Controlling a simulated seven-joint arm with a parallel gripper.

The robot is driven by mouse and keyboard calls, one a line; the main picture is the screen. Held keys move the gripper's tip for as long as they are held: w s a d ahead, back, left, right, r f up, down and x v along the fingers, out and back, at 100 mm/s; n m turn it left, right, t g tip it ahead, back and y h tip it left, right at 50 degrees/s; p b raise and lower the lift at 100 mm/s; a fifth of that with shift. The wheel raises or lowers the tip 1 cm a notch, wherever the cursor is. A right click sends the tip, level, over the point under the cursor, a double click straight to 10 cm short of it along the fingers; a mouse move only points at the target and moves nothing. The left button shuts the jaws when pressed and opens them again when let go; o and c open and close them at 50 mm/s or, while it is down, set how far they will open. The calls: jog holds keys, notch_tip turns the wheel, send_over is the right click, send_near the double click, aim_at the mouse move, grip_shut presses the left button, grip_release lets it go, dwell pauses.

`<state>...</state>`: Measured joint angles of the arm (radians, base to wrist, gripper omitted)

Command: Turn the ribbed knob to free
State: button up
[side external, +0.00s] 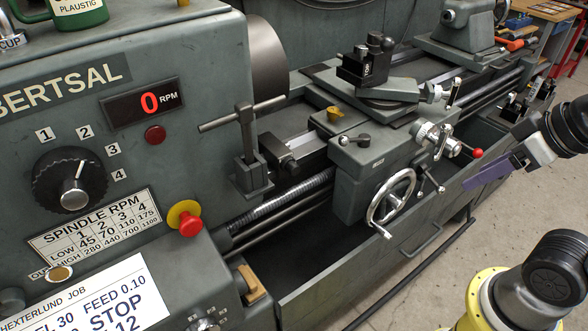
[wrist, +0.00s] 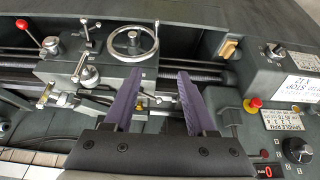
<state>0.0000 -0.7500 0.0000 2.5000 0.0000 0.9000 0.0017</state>
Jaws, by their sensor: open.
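A large black knob (side external: 70,180) with a ribbed edge and a silver centre grip sits on the front of the lathe's headstock, among labels 1 to 4. Its white mark points up, towards about 2. No label reading "free" is legible. The knob also shows at the right edge of the wrist view (wrist: 298,150). My gripper (side external: 488,184) is at the right of the side view, well away from this knob. In the wrist view its two purple fingers (wrist: 161,80) are apart with nothing held, above the lathe carriage and bed.
The carriage (side external: 370,165) carries a silver handwheel (side external: 391,196), levers and a red-ball handle (side external: 477,153). A red stop button (side external: 190,225) with a yellow collar juts from the headstock. A T-handled chuck key (side external: 243,125) stands upright near the chuck (side external: 267,70). Open floor lies in front.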

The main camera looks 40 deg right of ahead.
jog(key=shift+o, duration=0.4)
jog(key=shift+w+r, duration=0.15)
jog(key=shift+w, duration=0.2)
jog(key=w+a+r+m+t+h, duration=0.1)
jog(key=w+r+m+t, duration=0.4)
jog(key=w, duration=0.7)
jog(key=w+a+r+m+t+h, duration=0.15)
jog(key=w+r+t, duration=0.45)
jog(key=w, duration=0.6)
jog(key=n+t+y, duration=0.1)
jog(key=n+y, duration=0.1)
jog(key=n, duration=0.3)
send_near(296, 172)
jog(key=shift+m, duration=0.25)
jog(key=w, duration=0.9)
jog(key=shift+w+d+f, duration=0.1)
jog(key=shift+w+f, duration=0.05)
jog(key=shift+w, duration=0.2)
jog(key=shift+c, duration=0.2)
jog(key=shift+d, duration=0.1)
grip_shut()
